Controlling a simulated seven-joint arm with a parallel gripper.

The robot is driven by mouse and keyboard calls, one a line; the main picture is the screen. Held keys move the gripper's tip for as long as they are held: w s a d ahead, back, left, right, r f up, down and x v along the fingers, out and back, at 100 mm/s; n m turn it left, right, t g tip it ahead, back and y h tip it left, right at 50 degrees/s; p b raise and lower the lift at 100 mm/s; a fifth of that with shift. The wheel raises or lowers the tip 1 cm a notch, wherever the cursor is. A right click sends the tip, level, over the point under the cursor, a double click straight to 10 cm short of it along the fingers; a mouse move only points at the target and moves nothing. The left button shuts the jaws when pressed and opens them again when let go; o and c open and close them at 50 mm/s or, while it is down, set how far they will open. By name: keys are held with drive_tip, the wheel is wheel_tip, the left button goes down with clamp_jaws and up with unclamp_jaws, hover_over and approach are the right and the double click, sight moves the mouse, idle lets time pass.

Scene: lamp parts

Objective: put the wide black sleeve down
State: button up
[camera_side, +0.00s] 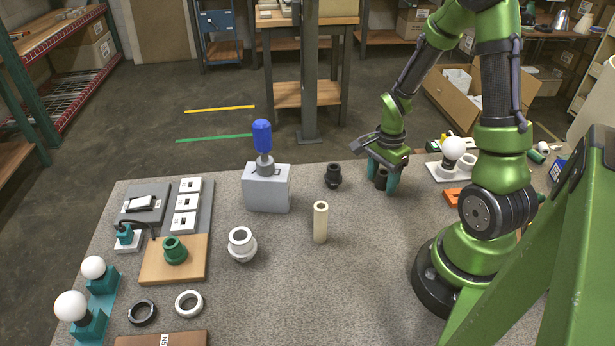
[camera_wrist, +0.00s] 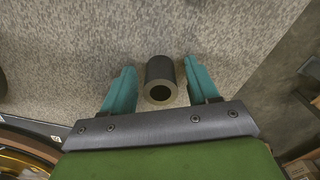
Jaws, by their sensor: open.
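The wide black sleeve (camera_wrist: 160,78) stands on the grey speckled table between my gripper's two teal fingers in the wrist view. In the side view the sleeve (camera_side: 381,178) is partly hidden behind a finger. My gripper (camera_side: 383,183) is open and low over the table's far right part; it also shows in the wrist view (camera_wrist: 160,92).
A black threaded fitting (camera_side: 333,176) stands left of my gripper, and a cream tube (camera_side: 320,222) stands nearer the camera. A white bulb on a base (camera_side: 452,150) is to the right. The table's far edge is close behind my gripper.

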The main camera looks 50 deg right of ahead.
sight(383, 172)
drive_tip(key=shift+r, duration=0.1)
wheel_tip(383, 172, up, 12)
drive_tip(key=a+r+n+t+y, duration=0.1)
drive_tip(key=a+r+n+t, duration=0.2)
drive_tip(key=a+r+n, duration=0.3)
drive_tip(key=s+a+r+n+t+y, duration=0.1)
drive_tip(key=a+r+n+t, duration=0.3)
drive_tip(key=a+n, duration=0.7)
drive_tip(key=shift+s+a+r+n, duration=0.15)
drive_tip(key=shift+a+r+n, duration=0.15)
drive_tip(key=shift+a+r, duration=0.8)
